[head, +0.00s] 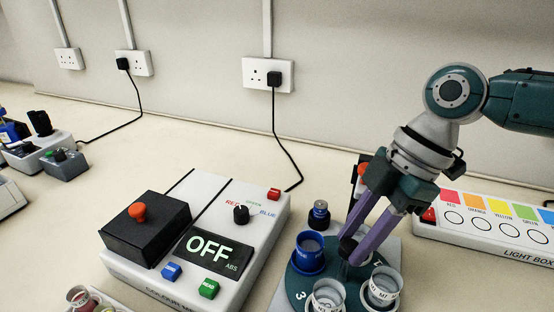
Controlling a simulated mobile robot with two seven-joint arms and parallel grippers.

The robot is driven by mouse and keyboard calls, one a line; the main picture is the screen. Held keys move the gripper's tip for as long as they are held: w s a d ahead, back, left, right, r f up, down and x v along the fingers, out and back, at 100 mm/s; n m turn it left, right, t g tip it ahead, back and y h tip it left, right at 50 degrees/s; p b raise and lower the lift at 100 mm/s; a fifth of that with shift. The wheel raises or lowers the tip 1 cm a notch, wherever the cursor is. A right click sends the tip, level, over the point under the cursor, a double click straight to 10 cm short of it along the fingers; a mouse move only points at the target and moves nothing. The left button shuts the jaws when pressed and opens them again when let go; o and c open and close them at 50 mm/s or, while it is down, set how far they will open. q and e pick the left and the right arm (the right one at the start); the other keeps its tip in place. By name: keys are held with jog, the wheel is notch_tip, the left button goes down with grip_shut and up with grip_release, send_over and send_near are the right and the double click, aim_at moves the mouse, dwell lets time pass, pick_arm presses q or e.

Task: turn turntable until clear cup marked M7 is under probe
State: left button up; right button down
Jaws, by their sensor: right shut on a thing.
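The green turntable (297,283) is at the lower right of the head view, its front cut off by the picture's edge. A clear cup with a mark that looks like M7 (384,288) sits at its right front. Another clear cup (328,296) sits at the front, its mark hard to read, and a blue cup (310,252) at the left. My right gripper (349,247) reaches down from the upper right, its purple fingers shut on the dark knob near the turntable's middle. The probe is not clearly seen; a dark post with a red part (361,171) stands behind, partly hidden by my gripper. My left gripper is out of view.
A colour meter (255,225) reading OFF stands left of the turntable. A light box (485,232) lies to the right. The wall with sockets closes off the back.

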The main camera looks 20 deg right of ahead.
jog(key=c, duration=0.5)
grip_release()
jog(key=shift+c, duration=0.2)
jog(key=shift+r, duration=0.1)
